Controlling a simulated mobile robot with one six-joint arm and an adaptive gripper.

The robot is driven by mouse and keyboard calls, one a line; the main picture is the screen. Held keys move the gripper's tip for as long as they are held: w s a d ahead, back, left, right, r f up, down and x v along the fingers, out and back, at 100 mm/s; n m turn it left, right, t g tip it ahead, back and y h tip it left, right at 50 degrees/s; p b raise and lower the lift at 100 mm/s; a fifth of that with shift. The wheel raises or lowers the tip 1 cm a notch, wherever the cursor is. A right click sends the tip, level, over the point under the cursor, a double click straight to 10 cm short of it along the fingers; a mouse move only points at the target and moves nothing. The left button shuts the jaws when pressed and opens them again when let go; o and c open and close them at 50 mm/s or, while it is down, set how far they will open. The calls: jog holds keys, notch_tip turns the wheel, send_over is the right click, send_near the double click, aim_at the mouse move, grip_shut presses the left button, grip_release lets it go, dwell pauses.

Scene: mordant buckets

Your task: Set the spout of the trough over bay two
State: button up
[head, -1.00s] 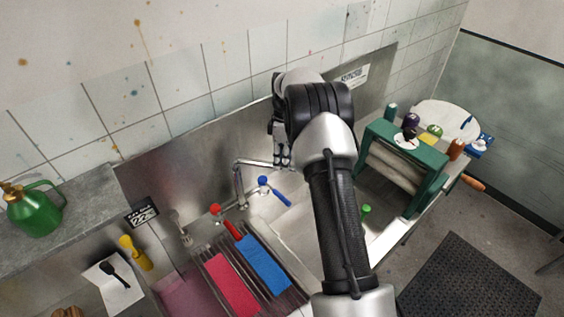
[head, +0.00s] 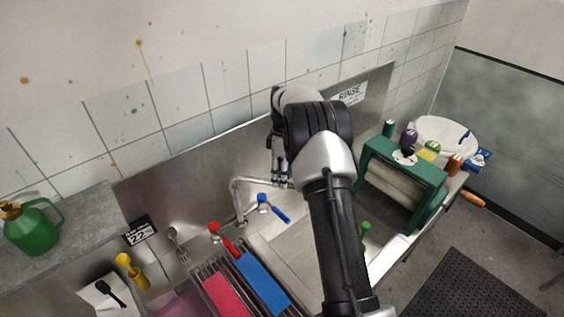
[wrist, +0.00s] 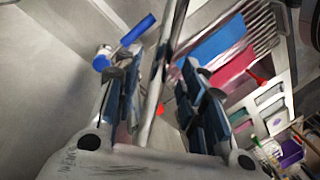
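The metal spout (head: 262,182) rises from the back of the trough (head: 300,238), bends over, and runs right to my gripper (head: 281,178). In the wrist view, my gripper (wrist: 165,82) has its fingers apart, with the spout pipe (wrist: 153,95) passing between them, nearer the left finger. I see space beside the pipe on the right; contact on the left is unclear. A blue-handled tap (head: 274,207) and a red-handled tap (head: 222,236) flank the spout's base. My arm covers part of the trough. I cannot make out bay numbers.
Blue (head: 262,283) and pink (head: 226,294) pieces lie on a slatted rack at the trough's left. A green roller press (head: 405,180) stands right of my arm. A green watering can (head: 33,228) sits on the left ledge. A dark mat (head: 455,290) lies on the floor.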

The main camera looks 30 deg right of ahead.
notch_tip(320, 180, up, 11)
jog(key=w+d, duration=0.1)
jog(key=shift+w+d+f, duration=0.2)
jog(key=shift+w, duration=0.1)
dwell(0.4)
